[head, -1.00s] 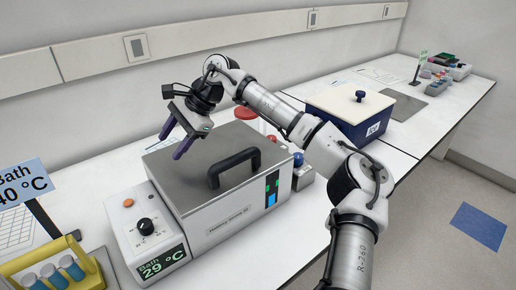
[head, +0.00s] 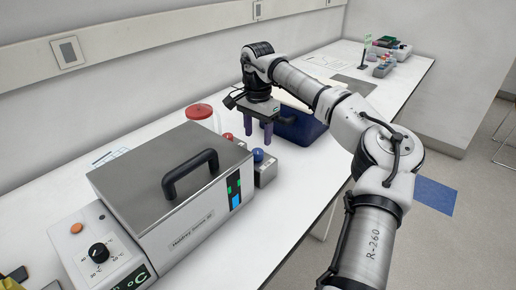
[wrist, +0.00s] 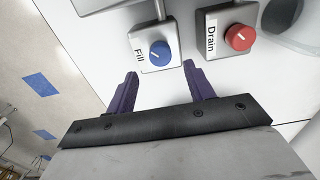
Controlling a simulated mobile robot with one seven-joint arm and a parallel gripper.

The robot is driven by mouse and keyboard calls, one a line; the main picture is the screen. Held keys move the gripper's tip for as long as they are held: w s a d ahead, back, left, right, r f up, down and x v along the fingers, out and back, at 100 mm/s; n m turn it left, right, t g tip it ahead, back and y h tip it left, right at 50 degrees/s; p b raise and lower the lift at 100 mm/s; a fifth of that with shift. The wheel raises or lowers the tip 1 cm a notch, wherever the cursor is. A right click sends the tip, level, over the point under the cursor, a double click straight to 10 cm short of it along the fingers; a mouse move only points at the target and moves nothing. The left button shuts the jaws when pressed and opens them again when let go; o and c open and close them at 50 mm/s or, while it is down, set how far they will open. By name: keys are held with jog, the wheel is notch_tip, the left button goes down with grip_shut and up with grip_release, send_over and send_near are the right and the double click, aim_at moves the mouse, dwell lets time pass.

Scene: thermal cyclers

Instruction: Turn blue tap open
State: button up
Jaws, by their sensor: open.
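The blue tap (head: 258,155) is a round knob on a grey block beside the right end of the metal water bath (head: 175,190). In the wrist view the blue tap (wrist: 160,53) shows a white mark line and a "Fill" label. The red tap (wrist: 239,37), labelled "Drain", is next to it, and it also shows in the head view (head: 228,137). My gripper (head: 258,133) points down with its purple fingers apart and empty. In the wrist view my gripper (wrist: 164,85) has the blue tap beyond its fingertips, between their lines, not touching.
The bath's lid has a black handle (head: 190,174). A red-lidded clear container (head: 199,112) stands behind the taps. A dark blue box (head: 300,128) is just right of my gripper. The bench front edge is close to the taps.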

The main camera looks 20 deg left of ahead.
aim_at(258, 151)
notch_tip(258, 151, down, 6)
jog(key=shift+f, duration=0.1)
jog(key=shift+c, duration=0.3)
jog(key=c, duration=0.9)
